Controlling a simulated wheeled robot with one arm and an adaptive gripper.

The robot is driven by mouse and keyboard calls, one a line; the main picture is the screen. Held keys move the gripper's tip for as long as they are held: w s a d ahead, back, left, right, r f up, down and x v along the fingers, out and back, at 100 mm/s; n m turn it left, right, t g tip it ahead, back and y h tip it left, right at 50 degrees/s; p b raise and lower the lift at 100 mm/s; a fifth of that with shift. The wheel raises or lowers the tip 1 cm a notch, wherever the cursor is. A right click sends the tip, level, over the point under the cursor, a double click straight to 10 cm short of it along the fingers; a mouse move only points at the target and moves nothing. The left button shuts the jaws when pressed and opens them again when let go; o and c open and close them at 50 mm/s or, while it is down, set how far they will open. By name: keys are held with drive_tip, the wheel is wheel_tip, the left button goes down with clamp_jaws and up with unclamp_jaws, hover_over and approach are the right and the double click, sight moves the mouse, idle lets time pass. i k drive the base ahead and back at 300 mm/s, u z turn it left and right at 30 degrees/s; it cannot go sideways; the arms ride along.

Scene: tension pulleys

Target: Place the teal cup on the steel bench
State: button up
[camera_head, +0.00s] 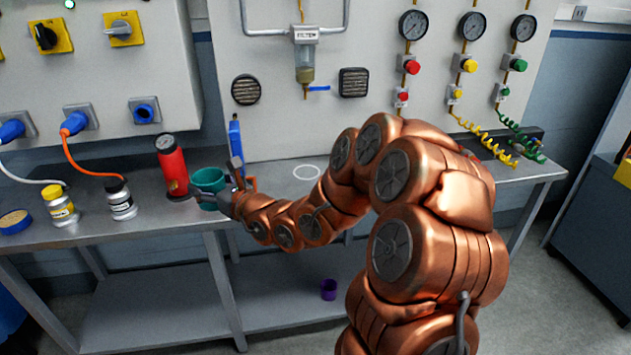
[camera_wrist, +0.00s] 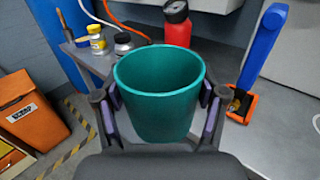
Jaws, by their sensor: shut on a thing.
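The teal cup (camera_head: 209,181) is held in my gripper (camera_head: 222,186) at the front edge of the steel bench (camera_head: 160,228), beside the red bottle. In the wrist view the cup (camera_wrist: 160,95) is upright with its open rim up, and my gripper (camera_wrist: 158,112) has a finger pressed on each side of it. The cup looks empty. I cannot tell whether its base touches the bench; its lower part is partly behind my gripper in the head view.
A white ring (camera_head: 306,172) marks clear bench right of the cup. A purple cup (camera_head: 328,289) sits on the lower shelf.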

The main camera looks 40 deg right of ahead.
sight(306, 172)
drive_tip(key=u, duration=1.8)
drive_tip(key=i, duration=0.8)
drive_tip(key=z, duration=1.95)
